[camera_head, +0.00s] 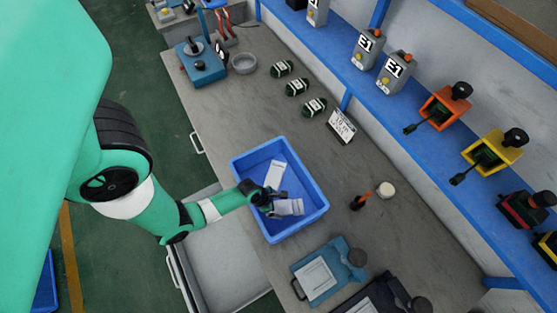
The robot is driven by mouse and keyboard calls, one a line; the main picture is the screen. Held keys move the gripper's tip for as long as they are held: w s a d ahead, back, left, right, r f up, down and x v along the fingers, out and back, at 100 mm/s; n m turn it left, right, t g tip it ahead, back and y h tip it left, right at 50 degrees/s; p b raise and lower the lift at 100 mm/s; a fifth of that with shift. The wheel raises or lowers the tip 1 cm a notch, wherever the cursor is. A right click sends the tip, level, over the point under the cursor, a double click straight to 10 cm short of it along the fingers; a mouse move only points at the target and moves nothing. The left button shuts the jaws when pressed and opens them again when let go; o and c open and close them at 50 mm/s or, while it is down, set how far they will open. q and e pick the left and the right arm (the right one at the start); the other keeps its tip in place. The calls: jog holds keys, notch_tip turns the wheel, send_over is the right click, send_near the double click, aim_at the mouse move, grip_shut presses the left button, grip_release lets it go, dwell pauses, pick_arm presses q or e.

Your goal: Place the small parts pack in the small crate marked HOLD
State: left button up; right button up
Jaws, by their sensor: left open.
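A blue crate (236,164) stands on the grey workbench; I cannot read any HOLD mark on it. A pale, greyish-white pack (290,207), probably the small parts pack, is inside the crate's outline, close to my gripper's fingers. A white card or second pack (275,173) lies in the crate, nearer its back wall. My left gripper (272,202) is open over the crate, reaching in from the left. Its fingers partly hide the pack's left end, and I cannot tell whether they touch it. My right gripper is out of view.
Several dark green rolled parts (297,87) and a small sign (341,126) stand behind the crate. A white-topped pot (386,190) and an orange-handled tool (360,201) are to the right. A teal clipboard-like case (320,276) is in front. An open drawer (220,270) juts out below.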

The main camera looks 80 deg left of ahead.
pick_arm(q)
jog(key=p+v, duration=0.4)
jog(key=v, duration=0.5)
jog(key=shift+f, duration=0.1)
jog(key=shift+w, duration=0.1)
